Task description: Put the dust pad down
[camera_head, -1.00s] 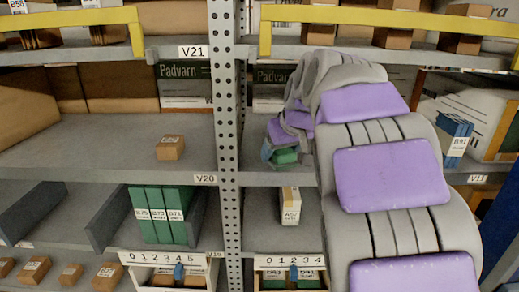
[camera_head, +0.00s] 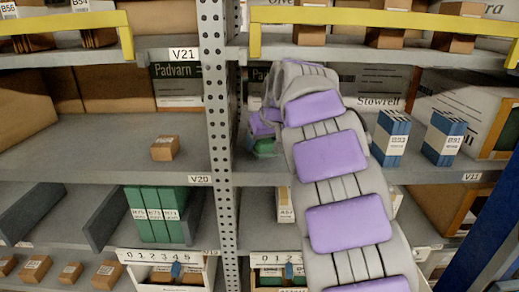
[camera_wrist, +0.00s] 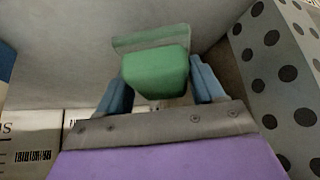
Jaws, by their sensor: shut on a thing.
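The dust pad (camera_wrist: 155,70) is green, with a chunky block and a thin, paler flat part at its far side. In the wrist view it sits between the two blue fingers of my gripper (camera_wrist: 163,88), which is shut on it. In the head view the pad (camera_head: 264,147) shows as a small green patch under my gripper (camera_head: 262,134), just right of the perforated post. It is over the grey V20-level shelf (camera_head: 250,172). I cannot tell whether the pad touches the shelf. My arm hides much of the shelf behind it.
The perforated post (camera_head: 217,120) stands close left of my gripper. Blue boxes (camera_head: 391,138) stand right of my arm. A small brown box (camera_head: 165,148) sits on the left bay's shelf, with free room around it. Green boxes (camera_head: 157,214) stand below. A yellow rail (camera_head: 380,18) runs above.

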